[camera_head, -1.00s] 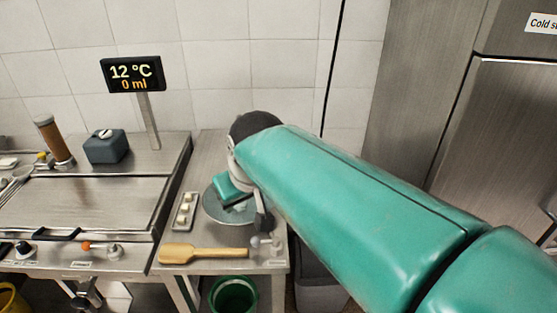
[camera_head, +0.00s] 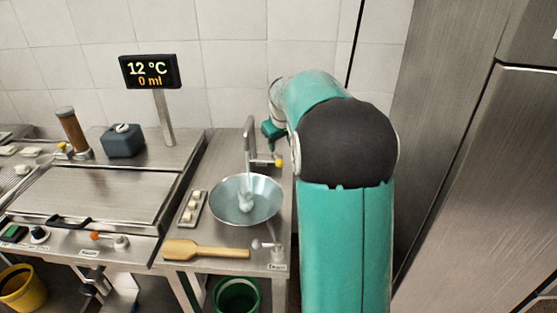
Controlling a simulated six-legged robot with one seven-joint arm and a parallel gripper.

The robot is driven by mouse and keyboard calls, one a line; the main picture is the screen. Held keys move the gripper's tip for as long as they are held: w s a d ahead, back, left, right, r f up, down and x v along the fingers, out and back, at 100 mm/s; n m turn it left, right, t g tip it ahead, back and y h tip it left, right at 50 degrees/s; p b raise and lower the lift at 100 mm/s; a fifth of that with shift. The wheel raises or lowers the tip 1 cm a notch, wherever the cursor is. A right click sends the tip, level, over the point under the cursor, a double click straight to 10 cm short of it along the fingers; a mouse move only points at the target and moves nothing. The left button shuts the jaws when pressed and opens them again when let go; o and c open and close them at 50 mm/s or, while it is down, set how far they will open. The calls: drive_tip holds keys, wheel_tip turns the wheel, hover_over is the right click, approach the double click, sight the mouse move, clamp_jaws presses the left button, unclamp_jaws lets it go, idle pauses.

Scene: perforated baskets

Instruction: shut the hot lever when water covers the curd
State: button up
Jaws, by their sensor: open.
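A metal bowl (camera_head: 272,205) stands on the right-hand steel counter under a tap (camera_head: 249,140). A pale lump, perhaps the curd, lies at its middle; I cannot tell whether water stands around it. A small lever with a yellow end (camera_head: 279,162) is beside the tap; its label is not visible. My gripper (camera_head: 272,131) is behind and right of the tap, just above this lever. It is open, partly hidden by my arm, and I cannot tell whether it touches anything. The display (camera_head: 150,71) reads 12 °C and 0 ml.
A tray of white pieces (camera_head: 192,208) is left of the bowl, and a wooden paddle (camera_head: 205,249) lies in front. A green bucket (camera_head: 237,296) stands below.

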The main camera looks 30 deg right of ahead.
sight(279, 161)
drive_tip(key=x, duration=1.2)
clamp_jaws()
